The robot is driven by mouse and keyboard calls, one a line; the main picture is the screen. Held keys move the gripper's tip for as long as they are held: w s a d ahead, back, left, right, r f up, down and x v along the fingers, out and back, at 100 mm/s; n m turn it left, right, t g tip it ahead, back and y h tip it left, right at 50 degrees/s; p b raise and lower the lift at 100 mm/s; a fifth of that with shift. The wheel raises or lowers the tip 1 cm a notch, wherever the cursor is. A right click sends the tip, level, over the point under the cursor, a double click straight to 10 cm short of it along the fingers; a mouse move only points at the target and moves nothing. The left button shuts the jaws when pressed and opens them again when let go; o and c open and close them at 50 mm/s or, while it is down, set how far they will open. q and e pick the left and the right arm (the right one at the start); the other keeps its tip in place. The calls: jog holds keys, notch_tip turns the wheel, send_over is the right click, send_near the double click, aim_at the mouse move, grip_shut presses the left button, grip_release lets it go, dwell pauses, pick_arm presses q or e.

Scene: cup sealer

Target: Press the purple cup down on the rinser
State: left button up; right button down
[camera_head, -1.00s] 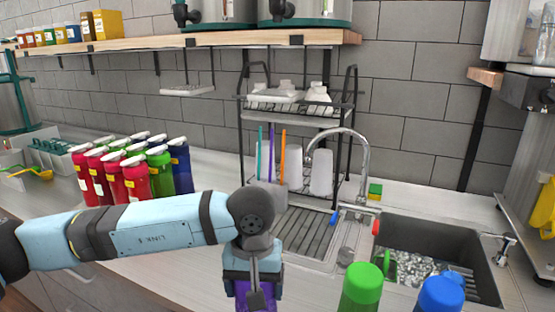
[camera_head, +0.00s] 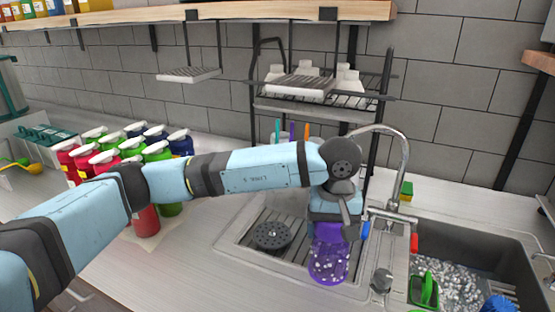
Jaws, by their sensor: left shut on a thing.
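The purple cup (camera_head: 328,258) is translucent, with white specks showing in its lower part. My left gripper (camera_head: 335,212) is shut on its upper end from above. The cup hangs roughly upright over the right part of the metal drainboard; whether it touches the surface I cannot tell. The rinser (camera_head: 272,236), a dark round disc with holes, lies on the drainboard to the left of the cup, apart from it. My right gripper is not in view.
A tall curved faucet (camera_head: 402,160) stands just behind and right of the cup. The sink (camera_head: 505,250) lies to the right. A black wire rack (camera_head: 320,108) stands behind my arm. Several coloured bottles (camera_head: 155,152) stand at the left. The counter (camera_head: 190,265) in front is clear.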

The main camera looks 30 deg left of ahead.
pick_arm(q)
jog(key=w+a+r+n+p, duration=0.25)
jog(key=w+a+n, duration=0.2)
jog(key=a, duration=0.45)
jog(key=w+a+r+n+p, duration=0.25)
jog(key=w+a+n, duration=0.2)
jog(key=a, duration=0.55)
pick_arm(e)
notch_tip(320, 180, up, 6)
pick_arm(q)
notch_tip(320, 180, down, 9)
jog(key=b, duration=0.4)
jog(key=shift+w+d, duration=0.15)
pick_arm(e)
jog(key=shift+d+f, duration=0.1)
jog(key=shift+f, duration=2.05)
pick_arm(q)
jog(key=shift+f, duration=0.1)
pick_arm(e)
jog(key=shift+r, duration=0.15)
